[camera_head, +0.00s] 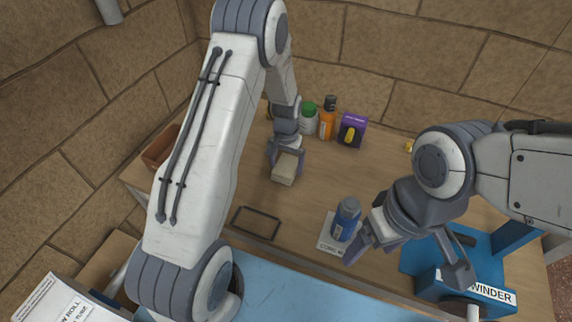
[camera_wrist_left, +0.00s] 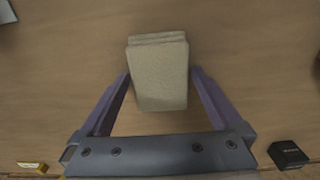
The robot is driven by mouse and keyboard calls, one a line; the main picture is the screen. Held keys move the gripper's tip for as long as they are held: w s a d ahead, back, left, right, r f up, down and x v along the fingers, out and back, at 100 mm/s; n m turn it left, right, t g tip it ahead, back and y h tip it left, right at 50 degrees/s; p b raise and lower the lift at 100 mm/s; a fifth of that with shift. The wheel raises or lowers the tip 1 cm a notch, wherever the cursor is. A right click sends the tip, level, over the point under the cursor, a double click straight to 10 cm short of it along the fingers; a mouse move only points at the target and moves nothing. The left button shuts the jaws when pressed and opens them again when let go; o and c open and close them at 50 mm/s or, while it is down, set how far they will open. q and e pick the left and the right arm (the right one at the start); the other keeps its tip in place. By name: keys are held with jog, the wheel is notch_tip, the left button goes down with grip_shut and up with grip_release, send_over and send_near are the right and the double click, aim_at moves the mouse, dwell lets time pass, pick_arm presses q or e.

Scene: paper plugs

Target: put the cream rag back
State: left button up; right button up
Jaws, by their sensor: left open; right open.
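The cream rag (camera_head: 284,172), a folded block-like cloth, lies on the wooden table below my left gripper (camera_head: 286,155). In the left wrist view the rag (camera_wrist_left: 158,72) sits between the two spread fingers, with a gap on each side. My left gripper is open. A dark rectangular outline (camera_head: 240,228) lies empty on the table near its front edge, to the left of and nearer than the rag. My right gripper (camera_head: 364,238) is open beside a blue bottle (camera_head: 345,222); whether it touches the bottle is unclear.
The blue bottle stands on a white labelled card (camera_head: 328,240). A blue winder (camera_head: 428,283) is at the right front. A green-capped bottle (camera_head: 308,122), an orange bottle (camera_head: 327,122) and a purple box (camera_head: 352,130) stand at the back. A brown bin (camera_head: 158,148) is at the left.

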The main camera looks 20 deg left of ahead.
aim_at(286, 166)
pick_arm(q)
notch_tip(286, 166, up, 11)
jog(key=b, duration=0.1)
jog(key=s+d+r+m, duration=0.2)
jog(key=s+d+r, duration=0.4)
jog(key=d, duration=0.3)
jog(key=s+d+r+m, duration=0.1)
jog(key=s+d, duration=0.1)
jog(key=s, duration=0.5)
jog(key=s+d+r+m, duration=0.2)
jog(key=s, duration=0.6)
jog(key=s+d+r+m+h, duration=0.1)
jog(key=s+d+m, duration=0.1)
jog(key=s, duration=0.6)
jog(key=shift+s+d+r, duration=0.15)
jog(key=shift+d+r, duration=0.05)
jog(key=shift+d, duration=0.1)
